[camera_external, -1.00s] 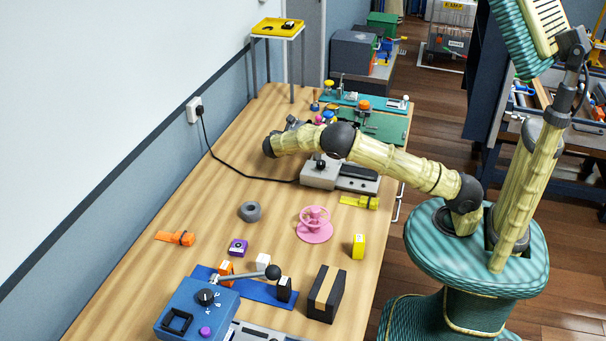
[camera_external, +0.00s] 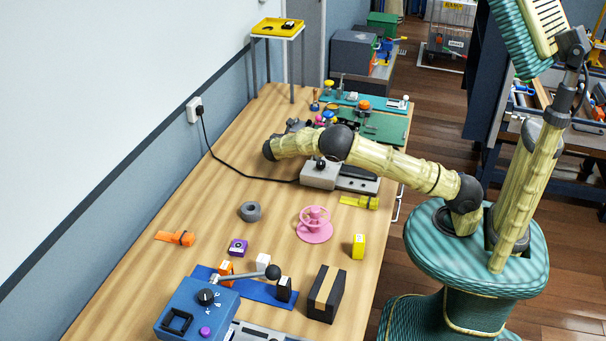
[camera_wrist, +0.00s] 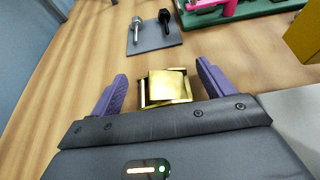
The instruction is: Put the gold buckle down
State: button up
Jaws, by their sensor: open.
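The gold buckle (camera_wrist: 167,88) shows in the wrist view, a shiny gold block between the two purple fingers of my gripper (camera_wrist: 160,92). The fingers are open, with a visible gap between the buckle and each fingertip. The buckle appears to be on or close to the wooden table; its underside is hidden. In the external view, my arm reaches over the far part of the table, and the buckle is hidden behind the arm there.
In the wrist view, a grey mat (camera_wrist: 154,36) with two bolt-like pieces lies beyond the buckle. A green tray (camera_wrist: 255,10) is at top right, and a yellow block (camera_wrist: 304,36) at the right edge. Bare wood lies left of the gripper.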

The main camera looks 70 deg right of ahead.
jog(key=v, duration=1.2)
